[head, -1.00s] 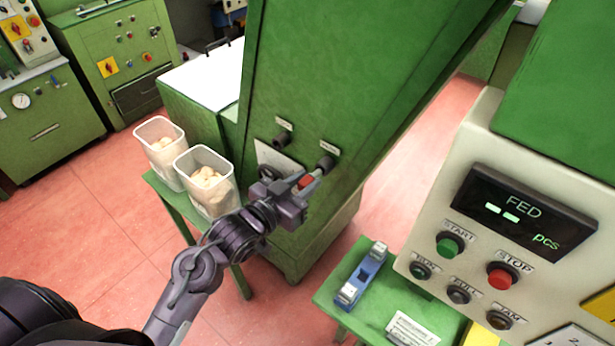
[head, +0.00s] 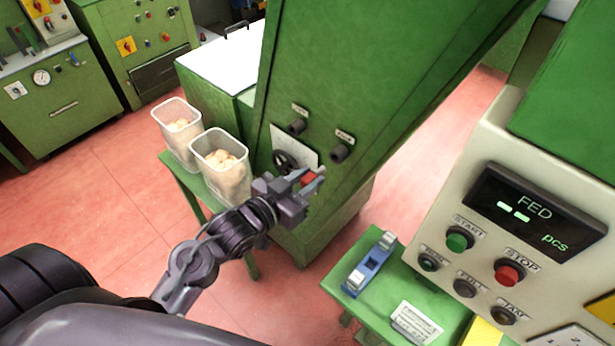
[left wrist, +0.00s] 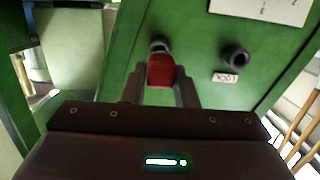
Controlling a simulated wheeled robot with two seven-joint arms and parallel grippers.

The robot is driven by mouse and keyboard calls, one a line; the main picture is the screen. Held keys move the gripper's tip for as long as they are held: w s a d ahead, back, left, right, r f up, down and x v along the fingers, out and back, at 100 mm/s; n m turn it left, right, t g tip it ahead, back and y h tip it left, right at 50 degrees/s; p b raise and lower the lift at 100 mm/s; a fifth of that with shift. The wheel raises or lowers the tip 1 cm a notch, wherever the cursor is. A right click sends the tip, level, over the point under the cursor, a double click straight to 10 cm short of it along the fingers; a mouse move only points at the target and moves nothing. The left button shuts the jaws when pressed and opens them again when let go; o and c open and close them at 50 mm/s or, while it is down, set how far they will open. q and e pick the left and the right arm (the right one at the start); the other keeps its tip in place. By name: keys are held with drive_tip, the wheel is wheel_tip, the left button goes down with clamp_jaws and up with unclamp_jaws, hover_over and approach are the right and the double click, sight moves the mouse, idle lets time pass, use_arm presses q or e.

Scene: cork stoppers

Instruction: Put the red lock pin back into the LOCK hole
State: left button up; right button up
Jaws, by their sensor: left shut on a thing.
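My left gripper (head: 313,181) is shut on the red lock pin (head: 307,180), in front of the green machine's panel. In the left wrist view the red head of the pin (left wrist: 161,72) sits between the two fingers, with a dark collar (left wrist: 158,45) right behind it. I cannot tell whether the pin's shaft is clear of that collar. The LOCK hole's collar (left wrist: 236,56) is to the right there, with its label upside down; in the head view it is the left collar (head: 297,126). The other collar (head: 340,152) is to its right. My right gripper is not in view.
A black handwheel (head: 285,162) on a pale plate is below the collars. Two tubs of corks (head: 221,165) stand left of the machine. A blue tool (head: 370,265) lies on a green table (head: 400,287), beside the control box (head: 470,160) at the right.

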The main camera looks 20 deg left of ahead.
use_arm(q)
drive_tip(key=shift+p+v, duration=0.7)
drive_tip(key=shift+v, duration=0.5)
drive_tip(key=shift+s+a+f, duration=0.15)
drive_tip(key=shift+s+a, duration=0.15)
drive_tip(key=shift+s, duration=0.5)
